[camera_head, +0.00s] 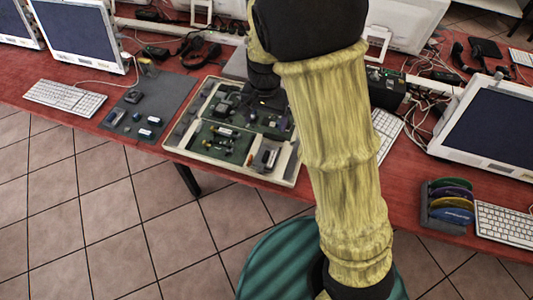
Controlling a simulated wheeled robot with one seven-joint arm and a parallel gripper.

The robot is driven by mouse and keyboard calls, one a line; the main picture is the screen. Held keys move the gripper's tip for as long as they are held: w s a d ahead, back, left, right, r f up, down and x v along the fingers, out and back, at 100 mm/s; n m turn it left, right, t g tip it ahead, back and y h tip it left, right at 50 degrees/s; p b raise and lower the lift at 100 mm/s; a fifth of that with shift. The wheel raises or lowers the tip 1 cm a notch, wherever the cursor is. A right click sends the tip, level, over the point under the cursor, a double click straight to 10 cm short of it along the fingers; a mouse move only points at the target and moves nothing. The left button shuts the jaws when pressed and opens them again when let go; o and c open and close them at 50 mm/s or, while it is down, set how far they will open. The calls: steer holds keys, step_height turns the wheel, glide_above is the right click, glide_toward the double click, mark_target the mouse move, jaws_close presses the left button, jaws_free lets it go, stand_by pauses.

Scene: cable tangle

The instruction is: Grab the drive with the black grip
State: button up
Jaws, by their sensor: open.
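Small drive-like pieces lie on the dark mat (171,97) at the left and in the cream-rimmed tray (215,163) at the centre. On the mat, one pale-and-dark piece (154,121) lies near another (145,133). In the tray, a silver-and-dark piece (223,131) lies in the middle, and a pale piece (269,157) lies in the front right compartment. They are too small to tell which drive has the black grip. My gripper (264,90) is a dark shape over the back of the tray, open; its fingertips are hard to make out against the dark contents.
A white keyboard (65,97) and monitor (83,37) stand left of the mat. A headset (196,50) and cables lie behind. A rack of coloured discs (450,204), another monitor (490,123) and keyboard (505,224) stand at the right.

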glide_above(267, 153)
steer(key=f, duration=1.2)
steer(key=shift+s+a+f, duration=0.1)
steer(key=shift+s+a, duration=0.1)
steer(key=shift+s, duration=0.05)
steer(key=shift+w+d+f, duration=0.1)
steer(key=shift+w+f, duration=0.05)
steer(key=shift+f, duration=1.15)
steer(key=shift+w+d+f, duration=0.1)
steer(key=shift+w+f, duration=0.05)
steer(key=shift+f, duration=1.15)
steer(key=c, duration=1.1)
steer(key=shift+r, duration=0.1)
